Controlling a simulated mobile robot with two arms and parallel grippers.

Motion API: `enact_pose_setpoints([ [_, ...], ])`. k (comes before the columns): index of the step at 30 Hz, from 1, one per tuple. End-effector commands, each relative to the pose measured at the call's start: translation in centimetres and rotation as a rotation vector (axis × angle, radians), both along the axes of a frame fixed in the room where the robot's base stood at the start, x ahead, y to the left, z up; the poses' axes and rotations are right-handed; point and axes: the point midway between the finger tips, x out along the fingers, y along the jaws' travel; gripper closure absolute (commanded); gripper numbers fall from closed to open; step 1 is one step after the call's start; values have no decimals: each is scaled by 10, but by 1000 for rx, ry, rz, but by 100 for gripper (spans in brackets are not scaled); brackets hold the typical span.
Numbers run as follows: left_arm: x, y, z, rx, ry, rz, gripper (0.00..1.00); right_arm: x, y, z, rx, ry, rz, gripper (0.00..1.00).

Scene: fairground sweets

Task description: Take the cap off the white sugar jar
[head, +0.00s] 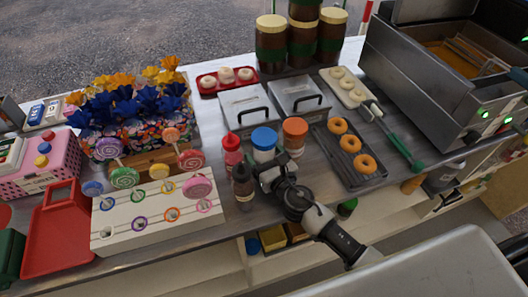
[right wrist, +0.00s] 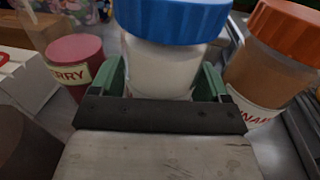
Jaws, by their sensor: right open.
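The white sugar jar (head: 262,155) stands upright on the counter with its blue cap (head: 264,137) on. In the right wrist view the jar's white body (right wrist: 160,60) fills the middle, under the wide blue cap (right wrist: 172,18). My right gripper (head: 267,171) is at the near side of the jar. In the right wrist view its green fingers (right wrist: 163,72) stand apart on either side of the body, below the cap. I cannot tell whether they touch it. The jar's lower part is hidden by the gripper. My left gripper is not in view.
An orange-capped jar (head: 294,133) stands close on the right. A red bottle (head: 232,150) and a dark bottle (head: 243,187) stand close on the left. Metal lidded bins (head: 247,103) are behind, and a doughnut tray (head: 372,180) is to the right.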

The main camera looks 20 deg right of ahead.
Motion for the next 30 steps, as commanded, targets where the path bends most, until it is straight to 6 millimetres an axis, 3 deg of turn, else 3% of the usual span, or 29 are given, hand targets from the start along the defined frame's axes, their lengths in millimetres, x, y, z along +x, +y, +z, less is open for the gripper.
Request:
enact_pose_setpoints([
  [3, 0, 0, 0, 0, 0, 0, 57, 0, 0, 0, 0, 0, 0, 25],
  [12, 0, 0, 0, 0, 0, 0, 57, -1, 0, 0, 0, 0, 0, 70],
  [23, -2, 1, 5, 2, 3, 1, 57, 0, 0, 7, 1, -2, -1, 70],
  [30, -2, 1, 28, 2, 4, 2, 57, 0, 0, 39, 0, -4, 1, 70],
])
